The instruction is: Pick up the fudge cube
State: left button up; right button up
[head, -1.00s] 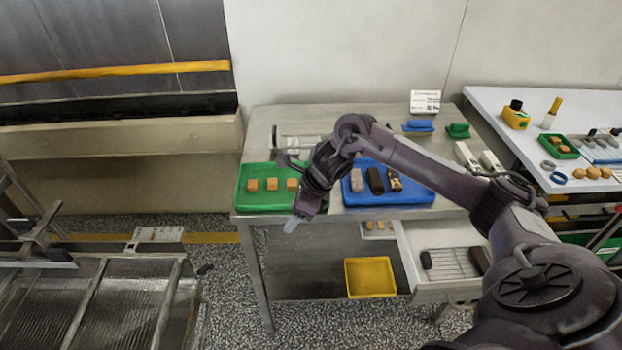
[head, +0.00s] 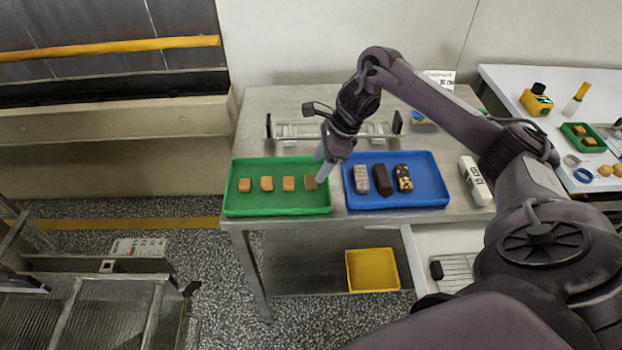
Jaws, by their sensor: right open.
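Three are orange-tan, such as the one at the left end (head: 245,185). The cube at the right end (head: 310,182) is a duller brown and looks like the fudge cube. My right gripper (head: 321,165) points down above the right end of the green tray, close to the brown cube. It is open and holds nothing that I can see. I cannot tell its exact height over the cube. My left gripper is out of view.
A blue tray (head: 397,199) with three bars stands just right of the green tray. A metal frame (head: 295,132) lies behind the trays. A pale labelled block (head: 475,181) is at the table's right. A yellow bin (head: 371,270) sits below.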

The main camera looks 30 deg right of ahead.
aim_at(311, 179)
jog(key=shift+p+x, duration=0.85)
jog(key=shift+x, duration=0.25)
jog(key=x, duration=0.2)
jog(key=shift+w+f+p, duration=0.15)
jog(key=shift+f+p, duration=0.1)
jog(key=shift+p, duration=0.05)
jog(key=shift+f, duration=0.25)
jog(key=shift+a, duration=0.1)
jog(key=c, duration=0.8)
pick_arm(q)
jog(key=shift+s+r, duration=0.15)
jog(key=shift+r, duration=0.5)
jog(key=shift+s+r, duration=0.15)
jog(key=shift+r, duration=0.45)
pick_arm(e)
jog(key=shift+c, duration=0.3)
